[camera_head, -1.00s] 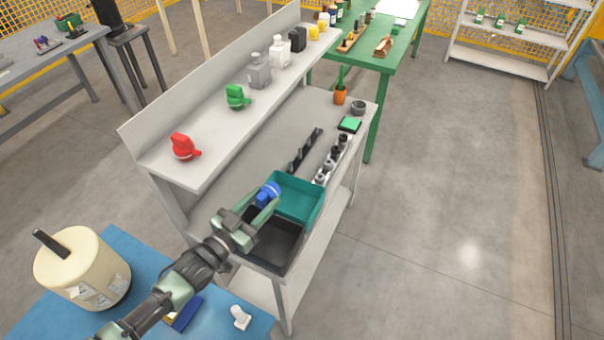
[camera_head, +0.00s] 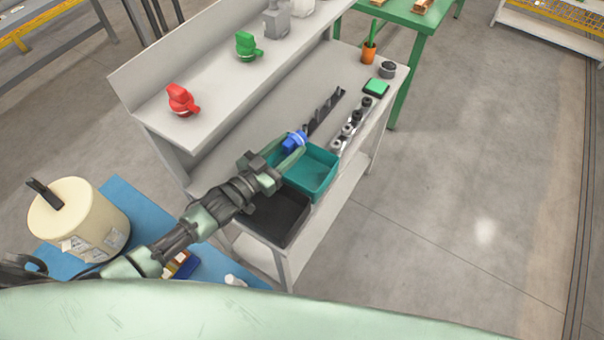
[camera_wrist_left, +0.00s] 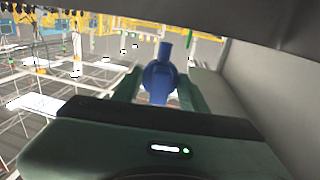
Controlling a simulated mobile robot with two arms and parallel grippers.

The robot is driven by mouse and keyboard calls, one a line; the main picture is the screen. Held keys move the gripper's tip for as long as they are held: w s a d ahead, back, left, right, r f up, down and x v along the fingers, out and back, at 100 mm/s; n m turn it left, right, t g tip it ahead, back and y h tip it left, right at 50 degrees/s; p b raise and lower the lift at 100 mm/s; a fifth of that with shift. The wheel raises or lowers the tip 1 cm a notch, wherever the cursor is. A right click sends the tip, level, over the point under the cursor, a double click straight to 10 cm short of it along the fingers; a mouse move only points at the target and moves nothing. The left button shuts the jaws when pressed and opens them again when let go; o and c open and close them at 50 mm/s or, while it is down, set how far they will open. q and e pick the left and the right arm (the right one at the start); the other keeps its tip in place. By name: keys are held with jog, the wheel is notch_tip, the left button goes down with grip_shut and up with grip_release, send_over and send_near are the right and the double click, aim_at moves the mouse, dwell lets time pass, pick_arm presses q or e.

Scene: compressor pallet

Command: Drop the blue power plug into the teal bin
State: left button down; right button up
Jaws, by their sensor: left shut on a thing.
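The blue power plug (camera_head: 294,142) is between the fingers of my left gripper (camera_head: 290,151), which is shut on it. It also shows in the left wrist view (camera_wrist_left: 159,78), upright between the two fingers. My right gripper is not seen.
A black bin (camera_head: 274,215) adjoins the teal bin at the near side. A red plug (camera_head: 181,101) and a green plug (camera_head: 247,47) stand on the upper shelf (camera_head: 215,90). Several dark and silver fittings (camera_head: 350,125) lie behind the teal bin. A cream canister (camera_head: 78,215) stands at the left.

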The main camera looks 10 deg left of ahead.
pick_arm(q)
jog(key=shift+f, duration=0.3)
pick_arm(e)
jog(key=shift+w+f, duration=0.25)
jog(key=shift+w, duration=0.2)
pick_arm(q)
jog(key=shift+s, duration=0.1)
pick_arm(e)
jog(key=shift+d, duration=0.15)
pick_arm(q)
jog(key=c, duration=0.7)
grip_release()
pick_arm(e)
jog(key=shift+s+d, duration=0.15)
pick_arm(q)
notch_tip(320, 180, up, 20)
jog(key=b, duration=0.1)
jog(key=shift+b, duration=0.4)
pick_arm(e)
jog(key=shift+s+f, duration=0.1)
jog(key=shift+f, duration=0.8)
